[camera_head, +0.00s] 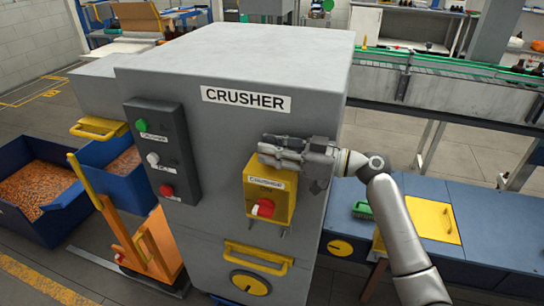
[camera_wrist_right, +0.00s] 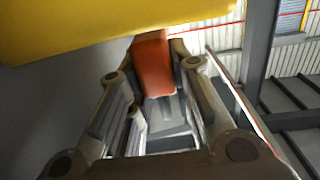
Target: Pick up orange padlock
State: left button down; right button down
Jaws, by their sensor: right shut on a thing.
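My right gripper (camera_head: 266,148) reaches in from the right across the upper part of the yellow box on the crusher's front. In the right wrist view the orange padlock (camera_wrist_right: 152,66) sits between the two fingers of my right gripper (camera_wrist_right: 157,48), which is shut on it. The padlock is just under the yellow box's edge in that view. In the head view I cannot make out the padlock; the gripper seems to hide it. My left gripper is not in view.
The grey crusher (camera_head: 240,60) fills the middle. Its yellow box (camera_head: 285,200) carries a red knob (camera_head: 263,207). A button panel (camera_head: 160,150) is to the left. Blue bins (camera_head: 30,215) and an orange pallet jack (camera_head: 150,250) stand at left; a blue cabinet (camera_head: 480,220) stands right.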

jog(key=s+a+r+b, duration=0.4)
jog(key=s+a+r, duration=0.4)
jog(key=s+r, duration=0.3)
jog(key=shift+s+r, duration=0.25)
jog(key=shift+r, duration=0.1)
